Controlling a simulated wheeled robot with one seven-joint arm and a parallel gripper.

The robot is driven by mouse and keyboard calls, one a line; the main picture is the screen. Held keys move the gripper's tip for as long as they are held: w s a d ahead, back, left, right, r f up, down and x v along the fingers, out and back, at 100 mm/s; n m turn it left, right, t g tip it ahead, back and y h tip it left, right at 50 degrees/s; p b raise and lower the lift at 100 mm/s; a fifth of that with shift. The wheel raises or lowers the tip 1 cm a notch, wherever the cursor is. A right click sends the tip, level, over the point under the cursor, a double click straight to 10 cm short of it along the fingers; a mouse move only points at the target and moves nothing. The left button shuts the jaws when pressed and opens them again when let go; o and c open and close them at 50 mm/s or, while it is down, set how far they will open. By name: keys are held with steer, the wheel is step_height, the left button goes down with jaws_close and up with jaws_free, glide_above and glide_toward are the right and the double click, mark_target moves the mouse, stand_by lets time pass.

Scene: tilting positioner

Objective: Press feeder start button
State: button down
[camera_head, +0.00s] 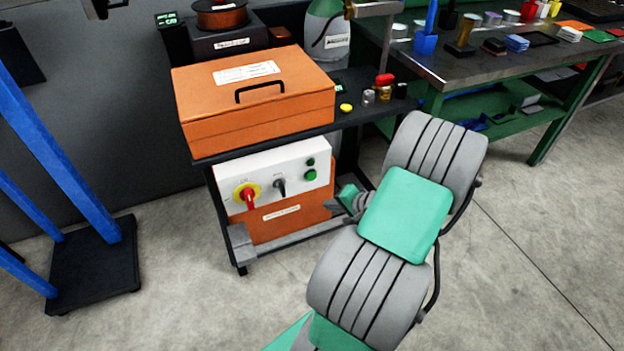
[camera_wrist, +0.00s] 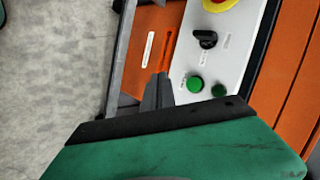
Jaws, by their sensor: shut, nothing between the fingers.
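A white control panel (camera_head: 268,176) fronts the orange unit on the lower level of the cart. A bright green round button (camera_head: 311,175) is at its right end, with a smaller, darker green round element (camera_head: 311,161) above it. In the wrist view the bright green button (camera_wrist: 195,84) and the darker one (camera_wrist: 218,91) are in plain view. My gripper (camera_wrist: 158,77) is shut and empty, its tips just left of the bright green button in that picture, over the panel's edge with the orange face. I cannot tell the gap in depth. In the head view my gripper (camera_head: 349,197) is right of the panel.
The panel also carries a red and yellow rotary switch (camera_head: 247,194) and a black selector knob (camera_head: 280,185). An orange lidded box (camera_head: 250,105) sits on the cart top above. A green workbench (camera_head: 480,70) stands at the right. The floor in front is clear.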

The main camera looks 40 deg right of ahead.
mark_target(312, 177)
steer(key=w+d+b, duration=0.2)
steer(key=w, duration=0.6)
steer(key=shift+w+d, duration=0.25)
steer(key=shift+w, duration=0.1)
stand_by(1.8)
steer(key=shift+w, duration=0.3)
steer(key=shift+w+d, duration=0.2)
steer(key=shift+w, duration=0.2)
stand_by(0.5)
stand_by(0.3)
steer(key=shift+s+a, duration=0.2)
steer(key=shift+s, duration=0.65)
